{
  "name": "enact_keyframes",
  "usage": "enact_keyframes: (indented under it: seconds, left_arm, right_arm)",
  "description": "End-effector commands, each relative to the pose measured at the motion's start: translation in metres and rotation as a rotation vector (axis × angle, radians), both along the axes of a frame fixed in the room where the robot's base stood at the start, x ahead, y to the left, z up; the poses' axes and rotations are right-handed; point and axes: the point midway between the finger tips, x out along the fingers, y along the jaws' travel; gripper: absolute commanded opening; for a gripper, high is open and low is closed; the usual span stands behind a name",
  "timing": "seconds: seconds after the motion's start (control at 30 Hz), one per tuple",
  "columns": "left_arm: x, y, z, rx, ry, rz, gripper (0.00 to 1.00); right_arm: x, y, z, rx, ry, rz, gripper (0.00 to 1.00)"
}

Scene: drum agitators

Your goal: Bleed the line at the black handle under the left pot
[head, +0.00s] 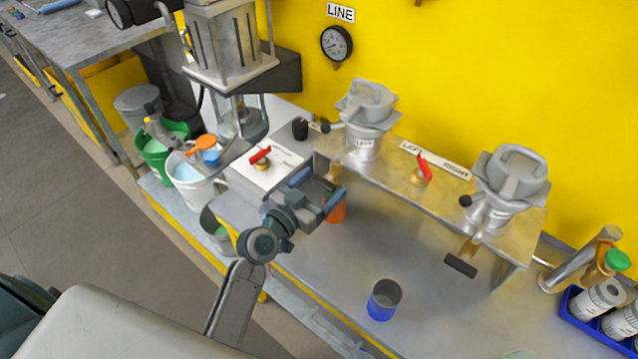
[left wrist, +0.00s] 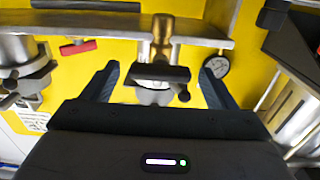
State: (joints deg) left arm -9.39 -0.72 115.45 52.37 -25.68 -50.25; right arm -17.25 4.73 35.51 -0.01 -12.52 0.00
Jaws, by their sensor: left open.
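The left pot (head: 366,125), silver and labelled LEFT, stands on the shelf. In the left wrist view, turned upside down, a brass valve (left wrist: 162,36) comes off the shelf with a black handle (left wrist: 160,73) across it. That handle lies between my left gripper's two fingers in the picture; I see no contact. In the head view, my left gripper (head: 320,190) is open, covers the black handle there, and is in front of the shelf below the left pot. An orange cup (head: 337,212) is partly hidden behind it. My right gripper is in neither view.
The right pot (head: 506,190) has its own black handle (head: 460,265) below. A red-handled valve (head: 423,170) sits on the shelf between the pots. A LINE gauge (head: 336,43) is on the wall. A blue cup (head: 383,300) stands on the bench, with clear bench around it.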

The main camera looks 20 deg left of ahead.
Motion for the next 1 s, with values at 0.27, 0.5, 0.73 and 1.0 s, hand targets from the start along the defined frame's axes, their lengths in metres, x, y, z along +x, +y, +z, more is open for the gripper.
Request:
enact_keyframes:
  seconds: [0.27,0.5,0.73,1.0]
  left_arm:
    - [-0.0001,0.0001,-0.0001,0.000,0.000,0.000,0.64]
    - [-0.0002,0.0002,0.0000,-0.001,0.000,0.000,0.35]
    - [-0.0002,0.0003,-0.0001,-0.033,0.012,0.000,0.35]
    - [0.0000,0.0009,-0.0002,-0.180,0.066,0.000,0.35]
  right_arm:
    - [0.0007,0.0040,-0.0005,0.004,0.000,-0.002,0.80]
    - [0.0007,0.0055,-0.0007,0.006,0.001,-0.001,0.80]
    - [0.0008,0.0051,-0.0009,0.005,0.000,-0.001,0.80]
    - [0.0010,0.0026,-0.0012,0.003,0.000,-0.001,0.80]
